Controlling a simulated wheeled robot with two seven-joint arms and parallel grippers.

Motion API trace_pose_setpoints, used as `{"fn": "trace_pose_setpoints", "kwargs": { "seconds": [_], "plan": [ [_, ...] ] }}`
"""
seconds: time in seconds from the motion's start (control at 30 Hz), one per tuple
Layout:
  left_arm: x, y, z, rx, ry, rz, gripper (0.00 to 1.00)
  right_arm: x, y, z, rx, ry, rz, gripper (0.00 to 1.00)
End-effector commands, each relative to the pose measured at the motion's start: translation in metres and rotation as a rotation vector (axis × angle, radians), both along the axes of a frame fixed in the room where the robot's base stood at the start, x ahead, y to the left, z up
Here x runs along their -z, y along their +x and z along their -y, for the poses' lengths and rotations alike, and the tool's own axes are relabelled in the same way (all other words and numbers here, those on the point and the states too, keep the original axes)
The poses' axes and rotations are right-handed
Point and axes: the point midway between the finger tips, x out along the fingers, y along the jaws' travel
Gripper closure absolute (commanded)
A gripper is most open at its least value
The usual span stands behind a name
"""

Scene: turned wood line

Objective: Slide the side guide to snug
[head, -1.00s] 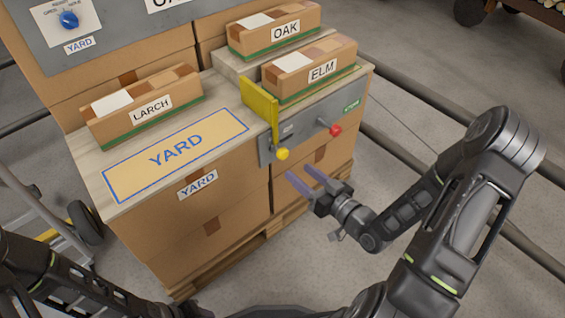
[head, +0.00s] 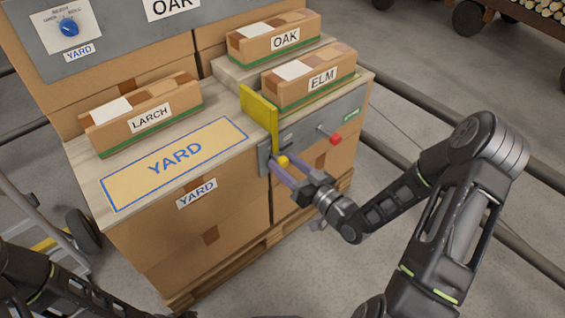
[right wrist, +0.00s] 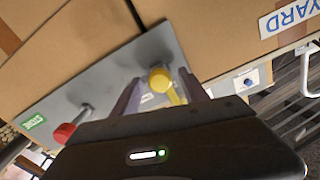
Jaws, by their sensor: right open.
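The yellow side guide (head: 259,112) stands upright on the table top, just left of the ELM box (head: 310,83). Its yellow knob (head: 283,161) sticks out at the front of the grey panel (head: 300,133). My right gripper (head: 281,168) is open, with its purple fingers on either side of the knob. In the right wrist view the knob (right wrist: 160,79) shows between the two spread fingers (right wrist: 162,95); I cannot tell whether either finger touches it. My left gripper is not in view; only part of the left arm shows at lower left.
A red knob (head: 335,138) sits on the panel to the right of the yellow one. The LARCH box (head: 152,118) and OAK box (head: 272,40) stand on the table. The YARD mat area (head: 175,160) is bare. A blue dial (head: 69,28) is at upper left.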

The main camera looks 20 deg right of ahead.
Motion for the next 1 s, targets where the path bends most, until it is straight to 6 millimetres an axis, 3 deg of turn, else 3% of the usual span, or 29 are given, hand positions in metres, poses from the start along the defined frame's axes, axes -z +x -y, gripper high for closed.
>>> {"fn": "trace_pose_setpoints", "kwargs": {
  "seconds": [0.13,0.43,1.0],
  "plan": [
    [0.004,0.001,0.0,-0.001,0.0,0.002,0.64,0.0,0.014,-0.005,-0.001,0.0,0.0,0.48],
    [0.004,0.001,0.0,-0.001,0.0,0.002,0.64,0.0,0.016,-0.005,0.0,0.001,0.0,0.48],
    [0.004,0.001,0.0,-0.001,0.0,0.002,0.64,0.0,0.016,-0.005,0.0,0.001,0.0,0.94]
  ]
}}
